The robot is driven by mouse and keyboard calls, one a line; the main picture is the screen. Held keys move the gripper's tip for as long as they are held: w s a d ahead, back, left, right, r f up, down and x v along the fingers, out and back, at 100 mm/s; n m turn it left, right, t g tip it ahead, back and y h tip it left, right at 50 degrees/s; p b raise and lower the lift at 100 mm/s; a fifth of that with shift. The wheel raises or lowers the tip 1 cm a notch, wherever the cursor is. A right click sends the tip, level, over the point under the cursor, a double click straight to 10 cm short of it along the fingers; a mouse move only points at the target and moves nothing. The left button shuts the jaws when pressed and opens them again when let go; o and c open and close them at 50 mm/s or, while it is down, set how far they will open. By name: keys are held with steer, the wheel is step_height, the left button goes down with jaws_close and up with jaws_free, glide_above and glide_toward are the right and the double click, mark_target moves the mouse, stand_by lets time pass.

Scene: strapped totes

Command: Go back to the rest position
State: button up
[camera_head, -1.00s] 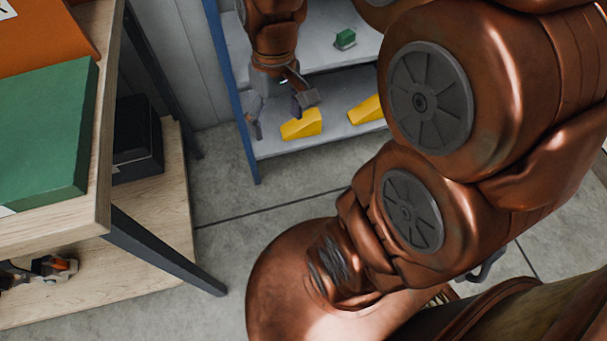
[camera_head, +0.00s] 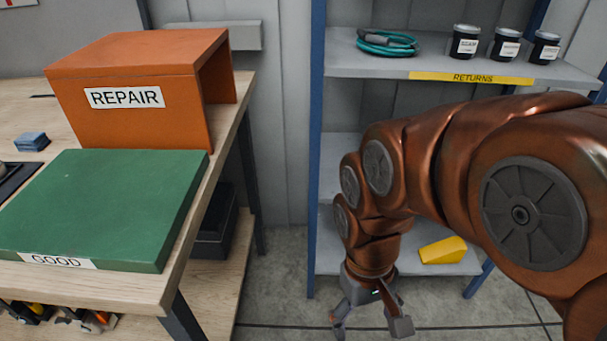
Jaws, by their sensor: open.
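My gripper (camera_head: 368,326) hangs pointing down at the bottom middle of the head view. Its fingers are spread apart with nothing between them. It is in front of the blue-framed shelf unit (camera_head: 316,150), near its lower shelf. My copper-coloured arm reaches across the right side of the view and hides part of the lower shelves. A yellow block (camera_head: 443,250) lies on the lower shelf, right of my gripper and apart from it.
At left, a wooden table (camera_head: 120,288) bears an orange REPAIR box (camera_head: 150,120) and a green GOOD panel (camera_head: 100,205). The RETURNS shelf (camera_head: 380,68) holds a teal cable coil (camera_head: 387,43) and black-lidded jars (camera_head: 507,45). Open floor (camera_head: 275,290) lies between table and shelf.

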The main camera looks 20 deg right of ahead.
steer(key=s+p+v, duration=0.2)
steer(key=p+v, duration=0.8)
steer(key=v, duration=0.1)
steer(key=s+r+p+v, duration=0.1)
steer(key=s+p+v, duration=0.2)
steer(key=p+v, duration=0.8)
steer(key=shift+s+t, duration=0.4)
